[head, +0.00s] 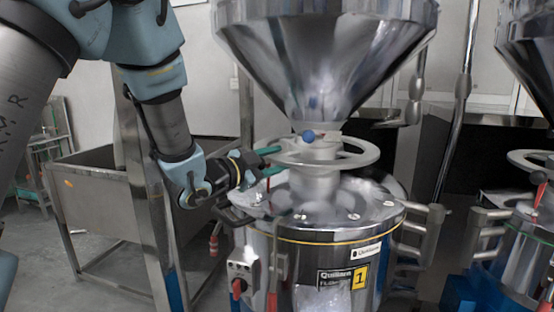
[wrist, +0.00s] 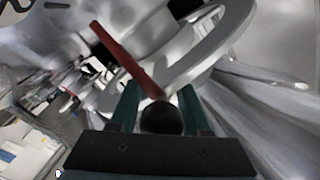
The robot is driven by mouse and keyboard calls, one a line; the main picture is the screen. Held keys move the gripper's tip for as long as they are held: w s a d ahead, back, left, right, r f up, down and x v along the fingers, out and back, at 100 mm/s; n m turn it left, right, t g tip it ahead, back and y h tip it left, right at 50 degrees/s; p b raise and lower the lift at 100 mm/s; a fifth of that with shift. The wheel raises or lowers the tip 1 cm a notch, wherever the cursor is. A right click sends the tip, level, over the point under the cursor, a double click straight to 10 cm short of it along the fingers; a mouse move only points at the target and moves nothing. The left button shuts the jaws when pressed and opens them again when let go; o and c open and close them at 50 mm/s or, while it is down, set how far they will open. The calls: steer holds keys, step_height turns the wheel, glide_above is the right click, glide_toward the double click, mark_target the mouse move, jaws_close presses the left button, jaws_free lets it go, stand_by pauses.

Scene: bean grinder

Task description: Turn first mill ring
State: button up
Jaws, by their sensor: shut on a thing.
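The first mill (head: 330,270) has a shiny metal body with a yellow "1" label and stands in the middle of the head view. Its pale spoked ring (head: 355,153) sits above the lid, under the funnel, and its rim crosses the top of the wrist view (wrist: 222,40). My gripper (head: 272,160) reaches in from the left at the ring's left side. In the wrist view its green fingers stand on either side of a black ball knob (wrist: 161,118), shut on it. A red lever (wrist: 125,60) runs up and left from the knob. The exact finger contact is hidden.
A large metal funnel (head: 325,45) hangs close above the ring. A second mill (head: 525,250) with its own ring and a red, black-knobbed lever (head: 540,190) stands at the right. A steel bin (head: 95,200) is at the left. Pipe handles (head: 425,225) stick out between the mills.

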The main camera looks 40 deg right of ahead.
jaws_close()
steer(key=shift+r, duration=0.1)
stand_by(0.8)
